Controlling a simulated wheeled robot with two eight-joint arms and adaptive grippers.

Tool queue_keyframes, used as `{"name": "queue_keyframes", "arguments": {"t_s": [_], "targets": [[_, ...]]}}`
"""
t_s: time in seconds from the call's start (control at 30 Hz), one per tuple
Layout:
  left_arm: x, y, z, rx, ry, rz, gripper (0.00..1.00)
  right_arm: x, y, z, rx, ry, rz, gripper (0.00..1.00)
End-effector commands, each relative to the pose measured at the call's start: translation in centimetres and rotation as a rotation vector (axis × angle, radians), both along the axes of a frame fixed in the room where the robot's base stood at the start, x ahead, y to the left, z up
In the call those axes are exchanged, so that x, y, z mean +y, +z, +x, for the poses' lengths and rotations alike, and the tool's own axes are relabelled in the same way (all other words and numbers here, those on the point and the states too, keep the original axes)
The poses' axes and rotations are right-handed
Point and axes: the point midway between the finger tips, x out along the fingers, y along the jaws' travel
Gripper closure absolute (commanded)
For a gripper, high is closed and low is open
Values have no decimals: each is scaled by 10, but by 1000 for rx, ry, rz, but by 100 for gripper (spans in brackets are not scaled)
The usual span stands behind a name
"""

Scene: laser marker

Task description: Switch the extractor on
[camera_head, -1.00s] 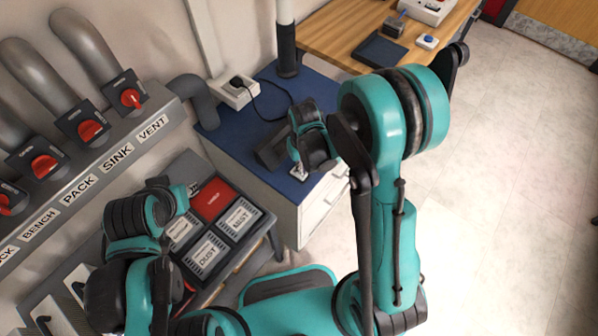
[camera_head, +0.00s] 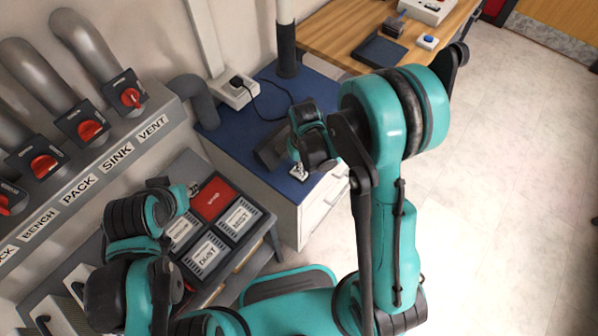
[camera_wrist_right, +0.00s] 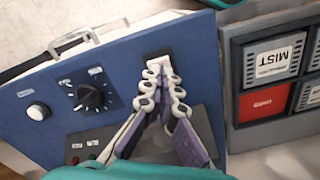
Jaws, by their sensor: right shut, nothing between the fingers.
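The extractor is probably the unit with the blue panel (camera_head: 245,150), left of and below the wooden table; its panel fills much of the right wrist view (camera_wrist_right: 40,105). That view shows a black rotary knob (camera_wrist_right: 88,97), a white round button (camera_wrist_right: 38,111), a small red part (camera_wrist_right: 75,160) and a black switch plate (camera_wrist_right: 157,55). My right gripper (camera_head: 299,172) is shut and empty. Its fingertips (camera_wrist_right: 160,68) are at the switch plate and partly hide it; I cannot tell whether they touch, or how the switch stands.
A dark panel with a red tile (camera_head: 211,200) and tiles marked DUST (camera_head: 206,255) and MIST (camera_head: 239,218) lies left of the unit. Several grey pipes with red-handled valves (camera_head: 131,97) line the wall. A wooden table (camera_head: 340,35) stands behind; open floor (camera_head: 500,200) is at right.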

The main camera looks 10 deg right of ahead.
Motion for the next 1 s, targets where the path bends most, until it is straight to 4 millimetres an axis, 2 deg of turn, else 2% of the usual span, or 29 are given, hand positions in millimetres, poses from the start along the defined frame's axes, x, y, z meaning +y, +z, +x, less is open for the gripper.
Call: {"name": "queue_keyframes", "arguments": {"t_s": [1.0], "targets": [[0,-15,0,0,0,0,69,0,-16,0,0,0,0,100]]}}
